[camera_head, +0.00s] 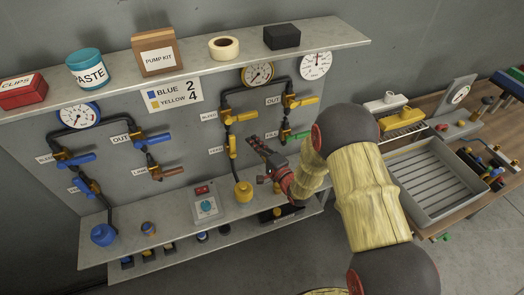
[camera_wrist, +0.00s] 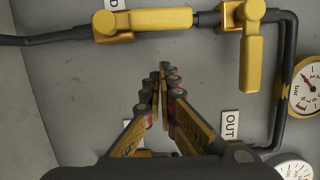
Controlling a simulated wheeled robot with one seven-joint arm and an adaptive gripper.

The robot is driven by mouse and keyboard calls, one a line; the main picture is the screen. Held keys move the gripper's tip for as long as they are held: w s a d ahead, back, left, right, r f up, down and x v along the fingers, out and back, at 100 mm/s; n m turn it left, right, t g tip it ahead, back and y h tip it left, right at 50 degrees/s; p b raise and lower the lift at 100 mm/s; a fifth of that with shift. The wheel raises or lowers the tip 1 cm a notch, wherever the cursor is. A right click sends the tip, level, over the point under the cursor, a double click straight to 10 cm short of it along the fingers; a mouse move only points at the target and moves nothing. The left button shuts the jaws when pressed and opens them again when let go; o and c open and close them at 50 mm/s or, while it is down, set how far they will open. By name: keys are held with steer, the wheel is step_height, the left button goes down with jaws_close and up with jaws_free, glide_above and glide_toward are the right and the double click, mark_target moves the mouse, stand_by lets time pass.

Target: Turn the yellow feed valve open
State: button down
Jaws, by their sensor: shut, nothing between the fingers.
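The yellow pipe loop has a lower-left valve with a yellow handle (camera_head: 232,148) lying along its pipe. In the wrist view this handle (camera_wrist: 155,20) lies along the pipe beside a partly cropped label (camera_wrist: 115,4) ending in D, so it seems to be the feed valve. An upper yellow handle (camera_head: 245,116) sits crosswise to the pipe; it also shows in the wrist view (camera_wrist: 250,55). My gripper (camera_head: 256,142) is shut and empty, just right of the lower handle. Its fingertips (camera_wrist: 165,72) are together and appear apart from both handles.
Right of my gripper are the yellow OUT handle (camera_head: 306,101) and a green handle (camera_head: 298,135). The blue loop's handles (camera_head: 80,159) are far left. A grey control box (camera_head: 208,205) and yellow knob (camera_head: 243,190) stand on the ledge below. A shelf (camera_head: 200,66) runs above.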

mark_target(232, 147)
steer(key=shift+s+a+r, duration=0.1)
steer(key=shift+s+a, duration=0.25)
steer(key=shift+a, duration=0.4)
steer(key=shift+s+a, duration=0.3)
steer(key=shift+a, duration=0.45)
steer(key=shift+s+a+r, duration=0.15)
steer(key=shift+a+r, duration=0.05)
steer(key=shift+a, duration=0.4)
steer(key=shift+b, duration=0.3)
